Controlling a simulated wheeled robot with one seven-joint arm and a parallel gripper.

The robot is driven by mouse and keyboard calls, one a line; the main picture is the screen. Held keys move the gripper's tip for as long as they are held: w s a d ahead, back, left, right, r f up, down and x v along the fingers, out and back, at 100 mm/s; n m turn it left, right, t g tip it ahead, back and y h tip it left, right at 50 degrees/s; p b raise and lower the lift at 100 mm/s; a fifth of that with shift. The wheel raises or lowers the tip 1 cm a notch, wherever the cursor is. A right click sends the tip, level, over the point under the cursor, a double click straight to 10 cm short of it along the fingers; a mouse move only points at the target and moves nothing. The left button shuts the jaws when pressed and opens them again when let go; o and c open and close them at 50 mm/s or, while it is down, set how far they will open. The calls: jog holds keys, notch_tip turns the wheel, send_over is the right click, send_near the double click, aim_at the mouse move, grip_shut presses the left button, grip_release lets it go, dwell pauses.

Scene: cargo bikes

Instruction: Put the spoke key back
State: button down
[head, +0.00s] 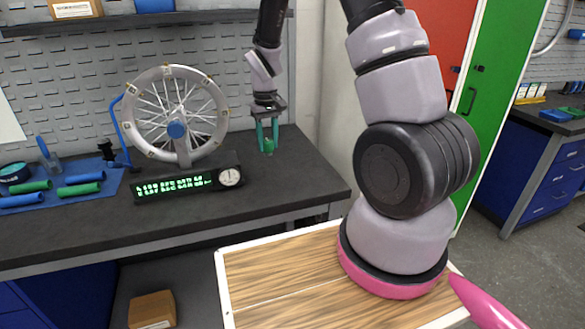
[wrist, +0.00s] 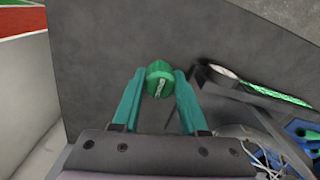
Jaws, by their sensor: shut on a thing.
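My gripper (head: 267,134) is above the right part of the dark bench top, near the back wall. Its teal fingers are shut on a small round green thing (head: 268,147), which looks like the spoke key. In the wrist view the green key (wrist: 159,77) sits between the fingertips, with a pale slot on its face. Its underside is hidden, and whether it touches the bench is hard to tell.
A wheel in a truing stand (head: 176,128) and a black display unit with a dial (head: 188,184) stand left of my gripper. A blue mat (head: 113,183) with green and blue handles lies at the far left. The bench's right end (head: 310,172) is clear.

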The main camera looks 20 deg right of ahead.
jog(key=f, duration=0.3)
jog(key=d+f, duration=0.1)
jog(key=f, duration=0.1)
jog(key=shift+w+f, duration=0.15)
jog(key=shift+w, duration=0.1)
jog(key=shift+f, duration=2.3)
jog(key=shift+f, duration=0.1)
jog(key=shift+c, duration=2.2)
grip_release()
jog(key=shift+a, duration=0.1)
